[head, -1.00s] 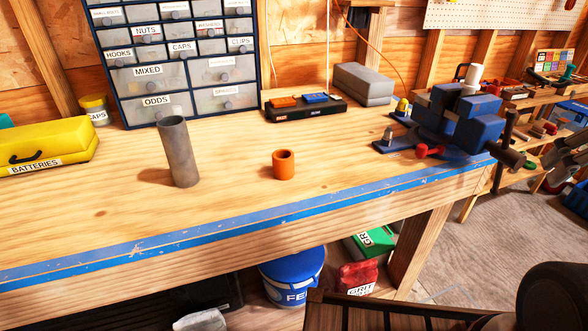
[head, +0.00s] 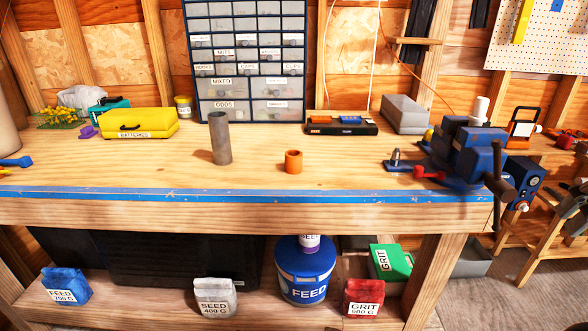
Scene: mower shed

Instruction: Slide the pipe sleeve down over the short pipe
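A tall grey pipe (head: 221,138) stands upright on the workbench, left of the middle. A short, wide orange ring-shaped piece (head: 293,161), open at the top, stands to its right, apart from it. A white cylinder (head: 479,109) stands upright at the blue vise (head: 468,152) on the bench's right end; whether the jaws clamp it is unclear. The orange piece looks like a sleeve, but no label shows which piece is the sleeve or the short pipe. My gripper is not in view.
The workbench (head: 120,178) has clear wood around the grey and orange pieces. Behind them stand a drawer cabinet (head: 250,110) and a black tray (head: 340,130). A yellow batteries case (head: 140,123) lies left.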

